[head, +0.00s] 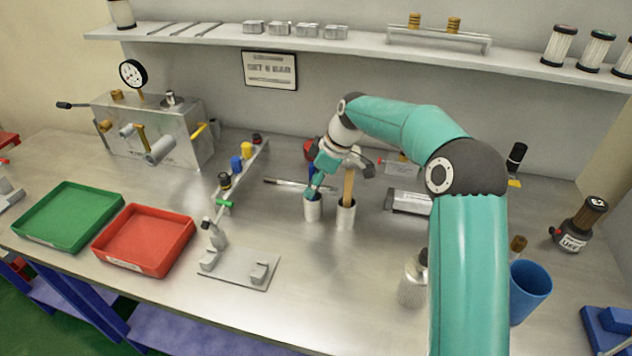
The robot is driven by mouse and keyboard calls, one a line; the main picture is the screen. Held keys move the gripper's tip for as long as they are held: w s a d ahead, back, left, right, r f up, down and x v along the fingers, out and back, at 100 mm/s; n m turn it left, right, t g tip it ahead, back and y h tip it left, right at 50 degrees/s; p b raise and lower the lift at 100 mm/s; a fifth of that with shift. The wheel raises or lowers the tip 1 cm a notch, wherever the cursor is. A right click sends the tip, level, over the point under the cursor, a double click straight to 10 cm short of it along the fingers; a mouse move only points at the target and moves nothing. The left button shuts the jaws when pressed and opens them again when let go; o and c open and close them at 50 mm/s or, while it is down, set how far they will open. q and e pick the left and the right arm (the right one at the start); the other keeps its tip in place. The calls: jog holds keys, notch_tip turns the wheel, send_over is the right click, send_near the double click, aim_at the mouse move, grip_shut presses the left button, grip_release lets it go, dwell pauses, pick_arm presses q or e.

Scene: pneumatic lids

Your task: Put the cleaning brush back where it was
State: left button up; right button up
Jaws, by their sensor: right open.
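Two white cylindrical holders stand side by side mid-bench. A tool with a wooden handle (348,188) stands upright in the right holder (346,215). A blue-handled tool (311,174) shows at the left holder (312,208), partly covered by my gripper. I cannot tell which of them is the cleaning brush, as the lower ends are hidden inside the holders. My right gripper (338,172) is open, pointing down just above the holders, close to both handles. Whether it touches either is unclear. My left gripper is not in view.
A green tray (68,214) and a red tray (145,238) lie at the left. A grey fixture (238,268) stands in front of the holders. A shelf (350,47) runs above.

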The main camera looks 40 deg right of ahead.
jog(key=v, duration=1.2)
